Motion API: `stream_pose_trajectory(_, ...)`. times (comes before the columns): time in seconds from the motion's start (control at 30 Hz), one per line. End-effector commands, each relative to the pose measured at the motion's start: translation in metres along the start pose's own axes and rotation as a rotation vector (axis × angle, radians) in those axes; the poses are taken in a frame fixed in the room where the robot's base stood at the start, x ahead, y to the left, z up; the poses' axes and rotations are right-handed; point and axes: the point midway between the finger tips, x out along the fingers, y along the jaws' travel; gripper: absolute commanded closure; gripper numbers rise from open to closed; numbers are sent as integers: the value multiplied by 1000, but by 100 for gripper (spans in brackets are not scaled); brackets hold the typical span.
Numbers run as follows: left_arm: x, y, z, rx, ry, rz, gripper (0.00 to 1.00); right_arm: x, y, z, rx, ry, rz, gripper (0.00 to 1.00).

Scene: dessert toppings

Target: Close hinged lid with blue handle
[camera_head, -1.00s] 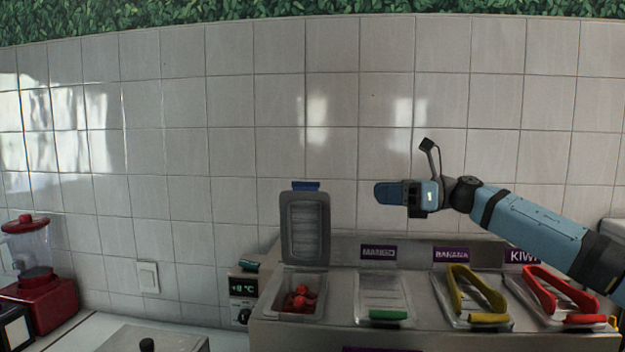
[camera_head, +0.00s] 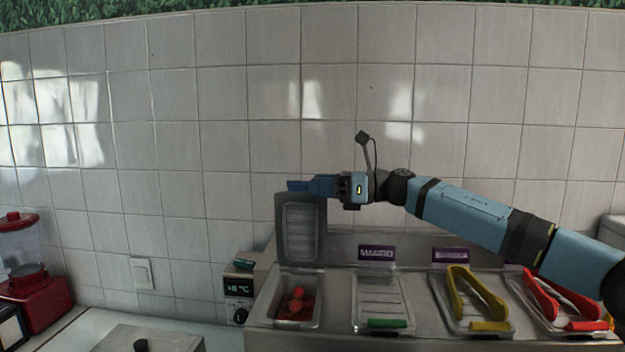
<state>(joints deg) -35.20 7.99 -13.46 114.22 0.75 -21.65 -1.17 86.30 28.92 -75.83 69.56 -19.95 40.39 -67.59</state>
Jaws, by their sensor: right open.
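The hinged lid (camera_head: 300,232) stands upright, open, at the back of the leftmost container (camera_head: 296,312), which holds red fruit (camera_head: 297,300). Its blue handle (camera_head: 297,185) is on the lid's top edge. My right gripper (camera_head: 322,186) reaches in from the right, at the top right of the lid, with its fingers over or beside the handle. It is open; whether it touches the lid I cannot tell. My left gripper is not in view.
Shut lids with green (camera_head: 387,323), yellow (camera_head: 489,326) and red (camera_head: 587,325) handles lie to the right. Yellow tongs (camera_head: 470,297) and red tongs (camera_head: 560,297) rest on two of them. A temperature display (camera_head: 239,287) is left of the container. A tiled wall stands close behind.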

Motion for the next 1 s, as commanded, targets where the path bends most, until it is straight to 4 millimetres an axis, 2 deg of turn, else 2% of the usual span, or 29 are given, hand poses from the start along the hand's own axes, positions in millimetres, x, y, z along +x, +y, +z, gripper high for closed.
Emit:
stream_pose_trajectory(0.17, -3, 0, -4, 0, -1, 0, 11, 16, 0, 0, 1, 0, -1, 50)
stream_pose_trajectory(0.47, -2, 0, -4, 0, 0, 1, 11, 18, 0, 0, 0, 0, -2, 50)
stream_pose_trajectory(0.5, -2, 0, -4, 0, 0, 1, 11, 18, 0, 0, 0, 0, -1, 53)
stream_pose_trajectory(0.7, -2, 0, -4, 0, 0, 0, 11, 18, 0, 0, 1, 0, -1, 98)
stream_pose_trajectory(1.0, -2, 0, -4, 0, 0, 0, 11, 18, 0, -1, 1, 0, -1, 100)
